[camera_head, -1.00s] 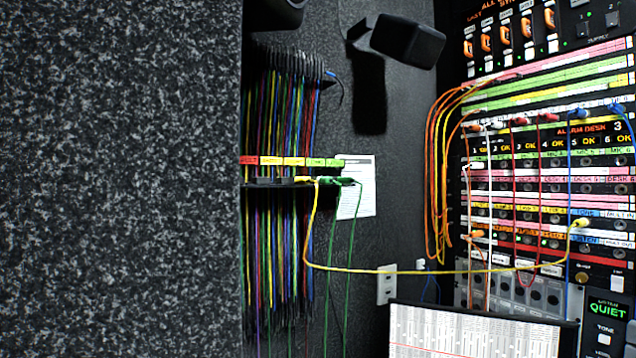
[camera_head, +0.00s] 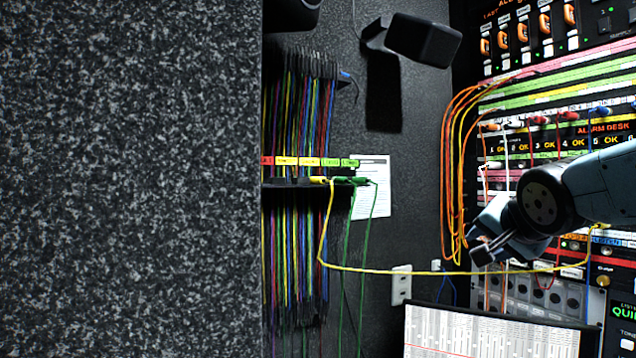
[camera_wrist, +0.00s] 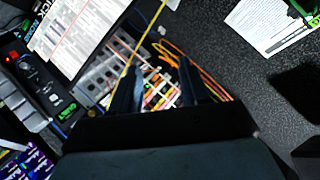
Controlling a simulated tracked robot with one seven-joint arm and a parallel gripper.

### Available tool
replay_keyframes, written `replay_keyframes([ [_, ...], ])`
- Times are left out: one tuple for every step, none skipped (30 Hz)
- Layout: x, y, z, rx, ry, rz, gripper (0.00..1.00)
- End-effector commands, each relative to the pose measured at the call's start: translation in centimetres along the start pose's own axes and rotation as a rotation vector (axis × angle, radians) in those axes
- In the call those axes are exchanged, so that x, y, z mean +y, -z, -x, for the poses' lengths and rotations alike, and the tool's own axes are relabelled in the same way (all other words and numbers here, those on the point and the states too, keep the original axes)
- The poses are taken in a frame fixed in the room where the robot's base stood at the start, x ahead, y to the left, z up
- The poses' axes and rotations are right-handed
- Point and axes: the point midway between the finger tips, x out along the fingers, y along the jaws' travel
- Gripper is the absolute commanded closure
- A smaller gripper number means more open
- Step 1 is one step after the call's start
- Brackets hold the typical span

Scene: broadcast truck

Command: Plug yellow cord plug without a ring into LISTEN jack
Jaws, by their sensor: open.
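A yellow cord (camera_head: 430,273) hangs in a low loop from the holder rack at left to the panel at right. Its left yellow plug (camera_head: 319,180) sits at the rack's ledge. Its right end (camera_head: 600,227) meets the panel, partly behind my arm. I cannot tell which plug has a ring. The blue LISTEN label (camera_head: 606,240) shows beside my arm; its jack is not clear. My gripper (camera_head: 480,254) is open and empty, in front of the panel's left side, just above the cord in the picture. In the wrist view the cord (camera_wrist: 128,65) passes near the left finger.
Green cords (camera_head: 349,215) hang beside the yellow plug. Orange cords (camera_head: 447,180) loop at the panel's left edge. A tilted screen or sheet (camera_head: 490,335) stands below. A dark speaker (camera_head: 423,40) juts from the wall. The wall between rack and panel is mostly clear.

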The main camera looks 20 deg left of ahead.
Motion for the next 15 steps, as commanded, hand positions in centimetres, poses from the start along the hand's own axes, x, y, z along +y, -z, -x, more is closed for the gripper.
replay_keyframes([
  [-2.3,-0.4,-0.9,-0.004,0.050,-0.036,0.54],
  [-3.6,-0.5,-1.3,-0.004,0.081,-0.063,0.54],
  [-5.3,-0.7,-1.8,-0.009,0.120,-0.097,0.54],
  [-6.6,-0.9,-2.1,-0.013,0.151,-0.124,0.54],
  [-7.9,-1.2,-2.5,-0.020,0.181,-0.152,0.54],
  [-9.7,-1.6,-2.8,-0.030,0.222,-0.186,0.54],
  [-11.0,-2.0,-3.1,-0.040,0.252,-0.214,0.54],
  [-12.3,-2.3,-3.3,-0.051,0.283,-0.241,0.54],
  [-14.0,-2.8,-3.6,-0.068,0.322,-0.279,0.54],
  [-15.2,-3.3,-3.8,-0.083,0.351,-0.306,0.54],
  [-16.5,-3.7,-3.9,-0.099,0.380,-0.333,0.54],
  [-18.2,-4.4,-4.0,-0.123,0.418,-0.370,0.54],
  [-19.4,-4.9,-4.1,-0.141,0.445,-0.396,0.54],
  [-20.5,-5.4,-4.2,-0.159,0.469,-0.421,0.54],
  [-21.9,-6.0,-4.2,-0.185,0.500,-0.455,0.54],
])
